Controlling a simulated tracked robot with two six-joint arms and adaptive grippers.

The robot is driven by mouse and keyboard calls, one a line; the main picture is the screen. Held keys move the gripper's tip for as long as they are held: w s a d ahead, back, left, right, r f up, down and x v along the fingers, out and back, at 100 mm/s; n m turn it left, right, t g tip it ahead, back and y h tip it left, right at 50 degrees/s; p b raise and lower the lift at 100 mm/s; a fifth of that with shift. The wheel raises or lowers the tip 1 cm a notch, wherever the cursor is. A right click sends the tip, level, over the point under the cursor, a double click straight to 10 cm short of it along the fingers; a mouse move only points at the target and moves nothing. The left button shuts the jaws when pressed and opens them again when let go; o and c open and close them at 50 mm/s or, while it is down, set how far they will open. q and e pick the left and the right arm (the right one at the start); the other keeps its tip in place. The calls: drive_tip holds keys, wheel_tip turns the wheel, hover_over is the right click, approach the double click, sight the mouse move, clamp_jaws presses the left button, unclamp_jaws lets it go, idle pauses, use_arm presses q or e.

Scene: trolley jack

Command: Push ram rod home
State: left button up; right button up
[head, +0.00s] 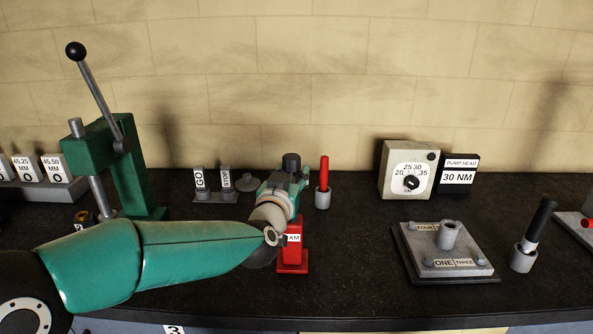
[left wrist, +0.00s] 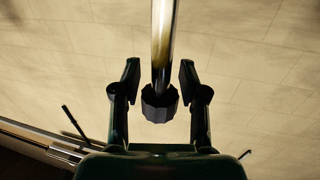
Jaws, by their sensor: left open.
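A red stand (head: 292,262) sits on the bench, its label partly hidden by my left arm so that "AM" shows. A dark ribbed knob (head: 291,162) shows above it at my left gripper (head: 287,180). In the left wrist view a shiny metal rod (left wrist: 163,40) ends in a dark ribbed knob (left wrist: 160,104). My left gripper (left wrist: 160,70) is open, with one finger on each side of the rod and knob and gaps showing on both sides. How the rod meets the red stand is hidden. My right gripper is not in view.
A green lever press (head: 128,165) stands left. GO and STOP blocks (head: 212,183) and a red-handled tool in a holder (head: 323,185) are near the gripper. A dial box (head: 409,170), a labelled plate (head: 443,253) and a black-handled tool (head: 533,235) stand right.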

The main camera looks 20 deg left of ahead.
use_arm(q)
drive_tip(key=shift+w, duration=0.2)
clamp_jaws()
idle(0.3)
